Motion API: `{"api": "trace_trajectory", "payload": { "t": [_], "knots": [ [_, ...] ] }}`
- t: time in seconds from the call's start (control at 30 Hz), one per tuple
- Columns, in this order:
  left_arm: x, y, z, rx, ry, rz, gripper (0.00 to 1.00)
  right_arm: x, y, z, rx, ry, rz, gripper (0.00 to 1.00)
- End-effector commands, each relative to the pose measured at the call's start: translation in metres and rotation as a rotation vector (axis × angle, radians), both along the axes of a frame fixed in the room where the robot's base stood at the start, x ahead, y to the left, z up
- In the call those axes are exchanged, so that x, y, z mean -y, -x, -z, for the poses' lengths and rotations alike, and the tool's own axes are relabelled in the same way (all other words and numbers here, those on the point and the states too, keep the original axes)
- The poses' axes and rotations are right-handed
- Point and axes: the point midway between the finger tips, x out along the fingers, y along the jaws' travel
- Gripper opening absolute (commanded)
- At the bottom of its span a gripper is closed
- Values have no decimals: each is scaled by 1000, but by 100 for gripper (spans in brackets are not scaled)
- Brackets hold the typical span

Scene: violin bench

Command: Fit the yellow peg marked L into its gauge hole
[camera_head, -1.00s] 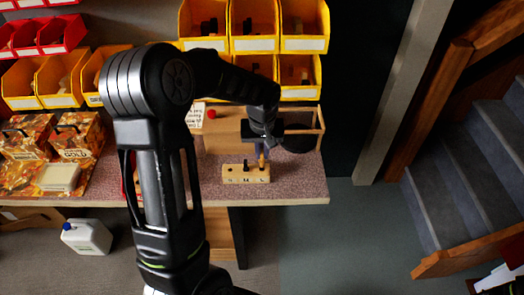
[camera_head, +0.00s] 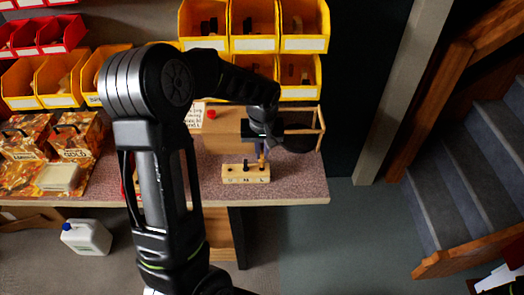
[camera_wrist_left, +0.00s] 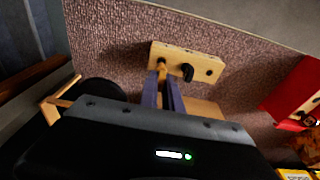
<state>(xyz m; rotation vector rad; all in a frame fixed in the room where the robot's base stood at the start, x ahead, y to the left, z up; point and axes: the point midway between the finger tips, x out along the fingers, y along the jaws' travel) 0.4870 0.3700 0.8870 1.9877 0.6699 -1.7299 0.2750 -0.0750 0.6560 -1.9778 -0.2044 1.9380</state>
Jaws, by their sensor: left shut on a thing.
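The pale wooden gauge block (camera_head: 232,174) lies on the bench top near its front edge, with letters on its front face. A black peg (camera_head: 246,164) stands in its middle. My left gripper (camera_head: 262,147) points down over the block's right end, shut on the yellow peg (camera_head: 262,159). In the left wrist view the yellow peg (camera_wrist_left: 162,67) meets the left end of the block (camera_wrist_left: 178,51), beside the black peg (camera_wrist_left: 187,72); an open hole shows at the far right. How deep the peg sits cannot be told. Its mark is hidden. My right gripper is out of view.
Yellow bins (camera_head: 254,44) hang above. The bench top (camera_head: 308,184) is clear right of the block.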

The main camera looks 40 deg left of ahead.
Motion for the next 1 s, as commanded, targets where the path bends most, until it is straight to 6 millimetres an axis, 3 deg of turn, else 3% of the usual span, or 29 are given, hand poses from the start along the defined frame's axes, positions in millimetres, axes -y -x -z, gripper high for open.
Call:
{"api": "trace_trajectory", "payload": {
  "t": [1.0],
  "knots": [
    [0,0,1,0,0,0,0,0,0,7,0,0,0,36]
  ]
}}
